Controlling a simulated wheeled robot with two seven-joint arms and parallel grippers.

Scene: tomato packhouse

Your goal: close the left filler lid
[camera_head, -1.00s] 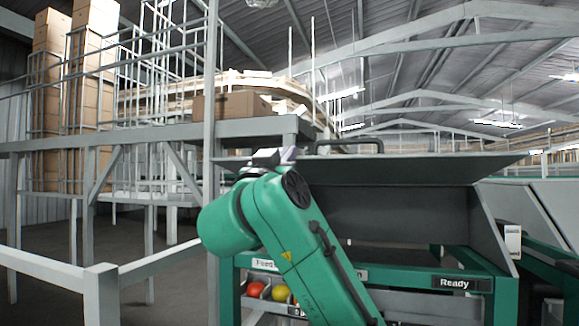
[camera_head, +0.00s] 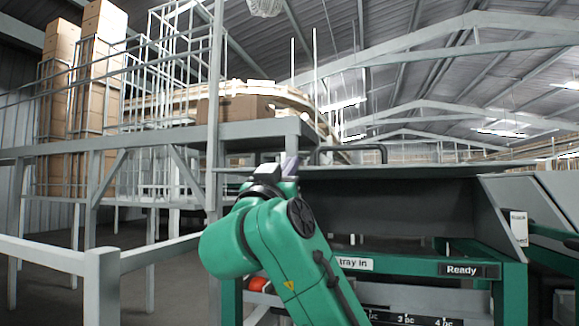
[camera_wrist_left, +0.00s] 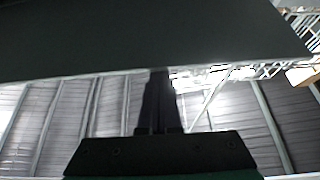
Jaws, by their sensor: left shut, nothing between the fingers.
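The filler lid (camera_head: 420,172) is a wide dark panel above the green filler machine, seen almost edge-on, with a dark bar handle (camera_head: 350,149) on its upper side. It stands clear of the opening below it. My left gripper (camera_head: 289,167) is shut and empty, at the lid's left end; the head view does not show whether it touches. In the left wrist view the shut fingers (camera_wrist_left: 158,100) point at the dark lid panel (camera_wrist_left: 140,40), with their tips at its edge. My right gripper is not in view.
A green frame with a "Ready" label (camera_head: 462,270) and a "tray in" label (camera_head: 355,263) lies below the lid. A grey post (camera_head: 213,120) and white railing (camera_head: 45,255) stand left. A raised platform with stacked cartons (camera_head: 95,80) is behind.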

